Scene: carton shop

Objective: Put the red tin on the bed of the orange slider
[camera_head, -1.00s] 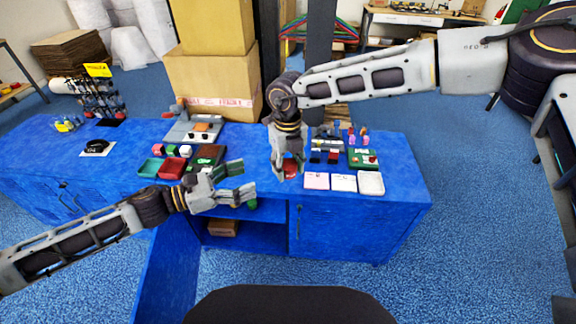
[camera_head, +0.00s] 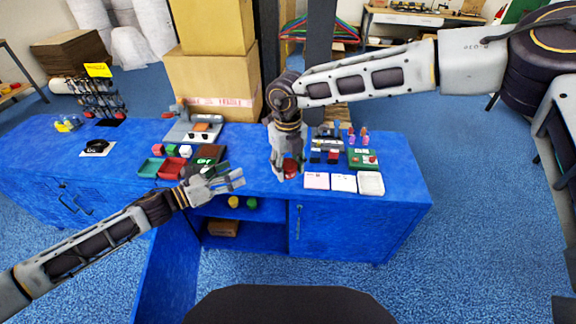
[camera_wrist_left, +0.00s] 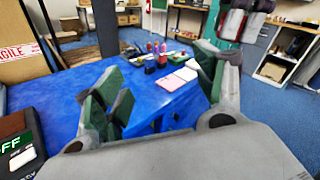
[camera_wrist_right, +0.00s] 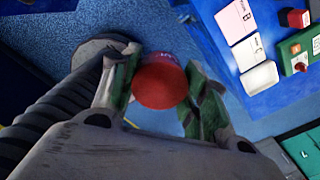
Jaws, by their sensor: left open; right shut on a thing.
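The red tin (camera_head: 291,167) is between the fingers of my right gripper (camera_head: 285,172), over the middle of the blue counter. In the right wrist view the tin (camera_wrist_right: 160,82) shows its round red end between the two green-padded fingers, which are shut on it. I cannot tell whether it touches the counter. A grey device with an orange block (camera_head: 201,126) on it stands at the back left of the counter and looks like the orange slider. My left gripper (camera_head: 240,180) is open and empty near the counter's front edge; its spread fingers show in the left wrist view (camera_wrist_left: 160,88).
Red and green trays (camera_head: 171,168) and a dark OFF box (camera_head: 210,154) lie left of the tin. Pink and white pads (camera_head: 316,181), a white tray (camera_head: 370,183) and a green board (camera_head: 362,158) lie right. Tall cartons (camera_head: 213,80) stand behind. Bare counter lies between.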

